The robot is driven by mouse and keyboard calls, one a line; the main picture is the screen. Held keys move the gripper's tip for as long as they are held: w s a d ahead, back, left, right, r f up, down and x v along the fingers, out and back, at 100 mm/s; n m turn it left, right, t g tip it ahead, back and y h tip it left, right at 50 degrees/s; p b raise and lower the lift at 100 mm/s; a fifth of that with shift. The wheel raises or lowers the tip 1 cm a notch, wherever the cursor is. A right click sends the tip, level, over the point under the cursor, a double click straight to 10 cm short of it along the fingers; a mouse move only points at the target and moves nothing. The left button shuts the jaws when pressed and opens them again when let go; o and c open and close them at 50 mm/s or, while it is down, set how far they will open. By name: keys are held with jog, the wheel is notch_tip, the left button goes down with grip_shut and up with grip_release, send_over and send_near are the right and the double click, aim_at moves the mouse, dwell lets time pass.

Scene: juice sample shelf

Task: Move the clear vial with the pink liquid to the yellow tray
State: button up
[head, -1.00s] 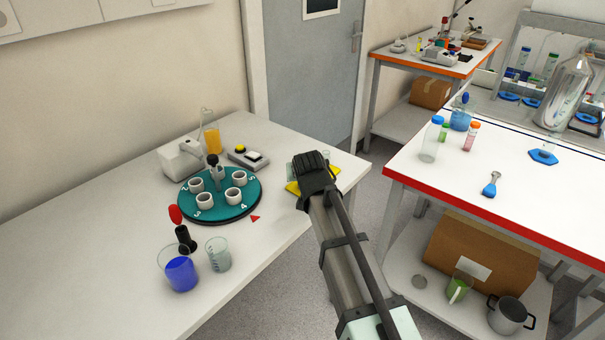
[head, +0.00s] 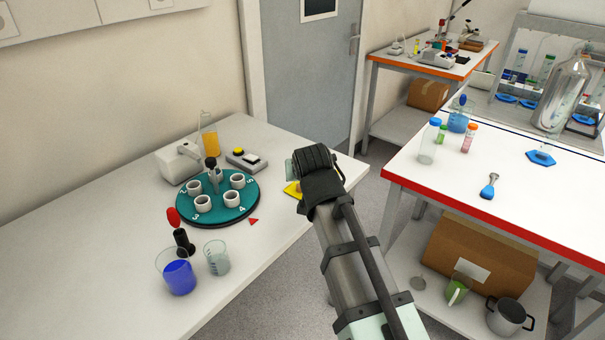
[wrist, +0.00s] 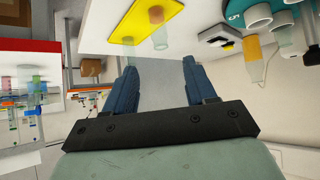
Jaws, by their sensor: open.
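A clear vial with pink liquid and an orange cap (head: 469,138) stands upright on the red-edged table at the right. The tray also shows at the top of the wrist view (wrist: 125,32). A small clear vessel with an orange-yellow end (wrist: 158,38) is on it; its contents are unclear. My gripper's fingers (wrist: 159,66) are apart, near the tray, and I see nothing held between them.
A blue-capped vial (head: 429,142) and a green-capped one (head: 443,133) stand close to the pink vial. A teal carousel with cups (head: 218,215) and beakers are left of my gripper. A floor gap separates the tables.

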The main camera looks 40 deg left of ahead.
jog(key=shift+v, duration=0.75)
jog(key=w+d+f+m+h, duration=0.1)
jog(key=w+d+f, duration=0.2)
jog(key=f, duration=0.3)
jog(key=w+d+f+h, duration=0.1)
jog(key=w+d+f, duration=0.25)
jog(key=f, duration=0.25)
jog(key=w+d+f+m+g+h, duration=0.1)
jog(key=d+f+m+g+h, duration=0.3)
jog(key=d+f, duration=2.3)
jog(key=s+d+f+g+h, duration=0.25)
jog(key=s+d+f, duration=0.35)
jog(key=d+f, duration=0.4)
jog(key=s+d+f+m+g, duration=0.1)
jog(key=s+d+f, duration=0.3)
jog(key=s, duration=0.4)
jog(key=s+d+f+m+g+y, duration=0.1)
jog(key=s+d+f+g, duration=0.3)
jog(key=s+d, duration=0.3)
jog(key=s+d+f+m+g, duration=0.2)
jog(key=s+d+f, duration=0.3)
jog(key=s, duration=0.5)
